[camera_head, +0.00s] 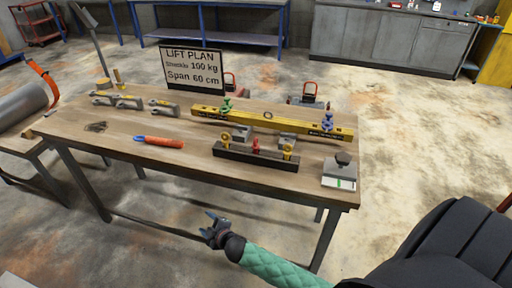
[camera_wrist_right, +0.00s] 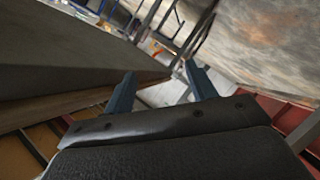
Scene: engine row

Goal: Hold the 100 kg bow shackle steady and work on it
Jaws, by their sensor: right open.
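Small coloured shackles stand on the workbench (camera_head: 180,160) in the head view. A green one (camera_head: 226,104) and a blue one (camera_head: 327,121) sit on the yellow beam. A yellow one (camera_head: 225,137), a red one (camera_head: 256,145) and another yellow one (camera_head: 287,152) stand at the black rack (camera_head: 255,161). Their load marks are too small to read, so I cannot tell which is the 100 kg bow shackle. My right gripper (camera_head: 215,226) is open and empty, in front of the bench and apart from the shackles. Its spread fingers show in the right wrist view (camera_wrist_right: 160,88).
The yellow beam (camera_head: 270,120) lies across the bench. A sign (camera_head: 192,69) reads shackle 100 kg, span 60 cm. A red-handled tool (camera_head: 160,142), grey metal pieces (camera_head: 129,102) and a dark-knobbed block (camera_head: 340,171) also lie there. The bench's front left is mostly clear.

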